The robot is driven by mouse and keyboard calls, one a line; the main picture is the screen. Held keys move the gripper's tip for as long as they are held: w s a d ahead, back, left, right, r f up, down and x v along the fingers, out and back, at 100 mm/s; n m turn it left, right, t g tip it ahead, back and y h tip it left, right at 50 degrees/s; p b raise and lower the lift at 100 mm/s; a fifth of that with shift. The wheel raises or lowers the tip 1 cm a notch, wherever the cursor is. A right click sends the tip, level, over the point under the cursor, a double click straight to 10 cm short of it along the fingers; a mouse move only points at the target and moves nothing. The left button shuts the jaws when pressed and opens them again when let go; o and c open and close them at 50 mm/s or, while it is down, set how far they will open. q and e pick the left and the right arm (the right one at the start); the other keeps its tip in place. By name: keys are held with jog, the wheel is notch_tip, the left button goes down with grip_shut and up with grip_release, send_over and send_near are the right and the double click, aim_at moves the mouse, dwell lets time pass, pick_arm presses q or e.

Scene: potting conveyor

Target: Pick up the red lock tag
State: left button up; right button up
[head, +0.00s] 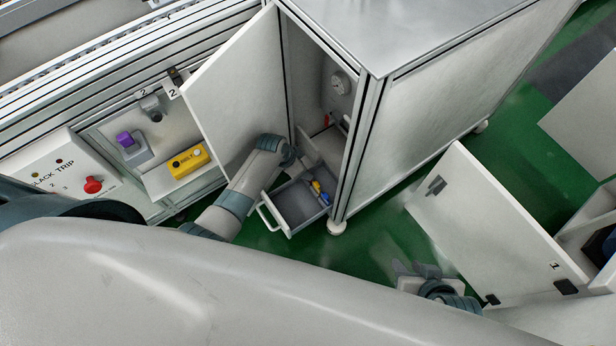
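A small red item (327,119) shows inside the open cabinet, above the drawer and near its right wall. It is too small and partly covered for me to tell if it is the red lock tag. An open drawer (281,227) below holds small yellow and blue items (319,190); no red tag is clear in it. My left arm reaches to the cabinet opening; its wrist is beside the drawer, and the fingers are not visible. My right gripper (414,269) is low over the green floor, right of the cabinet, with its fingers apart and nothing visible between them.
The cabinet door (238,88) stands open left of my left wrist. A panel with a red button (93,185) and a yellow box (188,161) line the conveyor at left. Another white door (490,225) stands at right, close to my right gripper. Green floor lies between.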

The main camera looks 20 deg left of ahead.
pick_arm(q)
jog(key=x, duration=0.2)
jog(key=shift+f+b, duration=0.3)
jog(key=shift+b, duration=0.1)
jog(key=shift+w+d+f, duration=0.1)
jog(key=shift+w+f, duration=0.1)
jog(key=shift+f, duration=0.2)
pick_arm(e)
jog(key=shift+w+a+r+t+y, duration=0.15)
jog(key=shift+w+a+t, duration=0.1)
jog(key=shift+a, duration=0.2)
jog(key=shift+w+a+r+t+y, duration=0.15)
jog(key=shift+w+a+t, duration=0.1)
jog(key=shift+a, duration=0.2)
jog(key=shift+f, duration=0.1)
pick_arm(q)
grip_shut()
